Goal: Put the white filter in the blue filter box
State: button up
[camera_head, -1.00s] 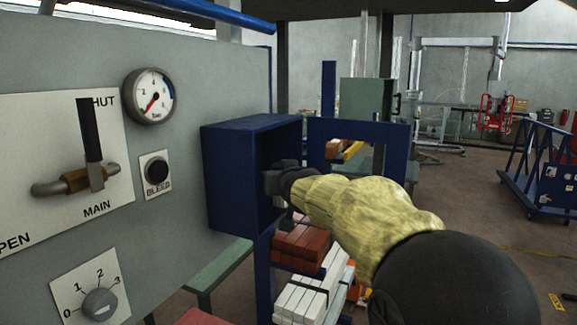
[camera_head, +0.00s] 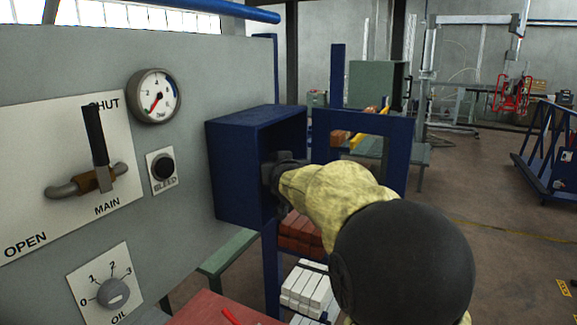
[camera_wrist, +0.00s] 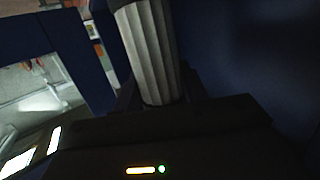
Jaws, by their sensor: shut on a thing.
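The blue filter box (camera_head: 236,172) is fixed to the grey panel, with its open side facing right. My gripper (camera_head: 272,172) reaches in at that open side, and its tips are hidden by the box wall and my wrist. In the wrist view the white filter (camera_wrist: 148,50), a ribbed cylinder that looks grey in the shade, stands out from between the jaws of my gripper (camera_wrist: 160,98), which is shut on its near end. Dark blue surface lies close to the filter's right. The filter's far end is out of frame.
The grey panel (camera_head: 60,240) carries a gauge (camera_head: 154,96), a lever (camera_head: 96,140), a bleed button (camera_head: 163,167) and an oil knob (camera_head: 113,293). The box door (camera_head: 392,155) stands open at the right. A red surface (camera_head: 215,308) and stacked white blocks (camera_head: 305,287) lie below.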

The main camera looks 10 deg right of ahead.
jog(key=shift+a+f, duration=0.2)
jog(key=shift+a, duration=0.35)
jog(key=shift+w+a+f, duration=0.65)
jog(key=shift+w+a, duration=0.1)
jog(key=shift+a, duration=0.05)
jog(key=shift+s+d+f+b, duration=0.1)
jog(key=shift+f+b, duration=0.2)
jog(key=shift+b, duration=0.2)
jog(key=o, duration=1.1)
